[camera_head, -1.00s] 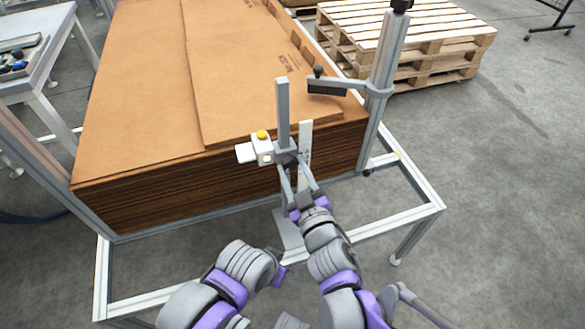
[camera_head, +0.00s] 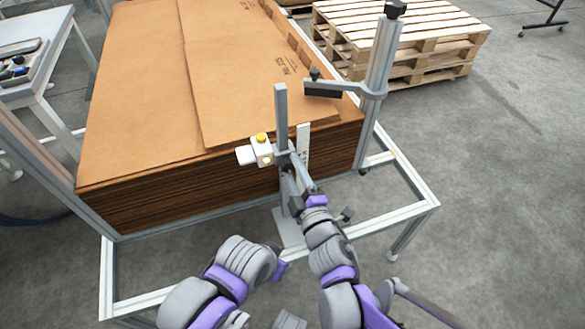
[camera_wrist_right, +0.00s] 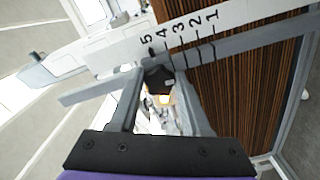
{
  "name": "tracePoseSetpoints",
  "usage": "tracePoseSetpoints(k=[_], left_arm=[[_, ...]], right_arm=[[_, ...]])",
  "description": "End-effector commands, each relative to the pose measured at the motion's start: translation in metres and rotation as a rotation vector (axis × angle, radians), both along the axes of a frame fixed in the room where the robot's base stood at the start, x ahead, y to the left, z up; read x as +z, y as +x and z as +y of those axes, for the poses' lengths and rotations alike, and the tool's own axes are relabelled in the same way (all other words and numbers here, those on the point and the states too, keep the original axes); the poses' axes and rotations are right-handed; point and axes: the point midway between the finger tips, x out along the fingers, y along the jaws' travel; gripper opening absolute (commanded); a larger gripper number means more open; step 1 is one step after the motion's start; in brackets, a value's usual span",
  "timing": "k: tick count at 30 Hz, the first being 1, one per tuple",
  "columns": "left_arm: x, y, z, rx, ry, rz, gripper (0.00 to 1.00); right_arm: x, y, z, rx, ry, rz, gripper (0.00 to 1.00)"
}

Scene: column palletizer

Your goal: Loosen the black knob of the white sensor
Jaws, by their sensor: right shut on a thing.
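The white sensor (camera_head: 262,150) with a yellow cap sits on the clamp of a short grey upright post (camera_head: 281,115), at the front edge of the cardboard stack. My right gripper (camera_head: 293,163) is at this clamp, just right of the sensor. In the right wrist view, its fingers close around the black knob (camera_wrist_right: 157,78), one on each side. The knob is hidden behind the gripper in the head view. A white scale (camera_wrist_right: 205,32) marked 1 to 5 runs behind the knob. Of my left arm, only links show low in the head view; its fingers are not visible.
The brown cardboard stack (camera_head: 150,90) fills the grey frame (camera_head: 412,185) behind the sensor. A taller post (camera_head: 380,65) with a sideways arm (camera_head: 335,88) stands to the right. Wooden pallets (camera_head: 425,50) lie behind. Open floor is at the right.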

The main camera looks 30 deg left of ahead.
Motion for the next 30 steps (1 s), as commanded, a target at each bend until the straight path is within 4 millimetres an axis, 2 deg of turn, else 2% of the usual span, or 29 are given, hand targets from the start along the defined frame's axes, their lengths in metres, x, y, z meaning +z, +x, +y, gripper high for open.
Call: tracePoseSetpoints(k=[19,20,21,24,30], left_arm=[[0.0022,-0.0002,0.0,0.0,0.0,-0.001,0.5],[0.0022,-0.0002,0.0,0.0,0.0,-0.001,0.5],[0.0022,-0.0002,0.0,0.0,0.0,-0.001,0.5],[0.0022,-0.0002,0.0,0.0,0.0,-0.001,0.5],[0.0022,-0.0002,0.0,0.0,0.0,-0.001,0.5]], right_arm=[[0.0002,0.0,0.0,0.0,-0.031,-0.037,0.0],[0.0002,0.0,0.0,0.0,-0.031,-0.037,0.53],[0.0002,0.0001,-0.0001,0.0,-0.031,-0.037,0.6],[0.0002,0.0001,-0.0001,0.0,-0.031,-0.037,0.78],[0.0,0.0001,-0.0001,0.0,-0.031,-0.036,0.78]])
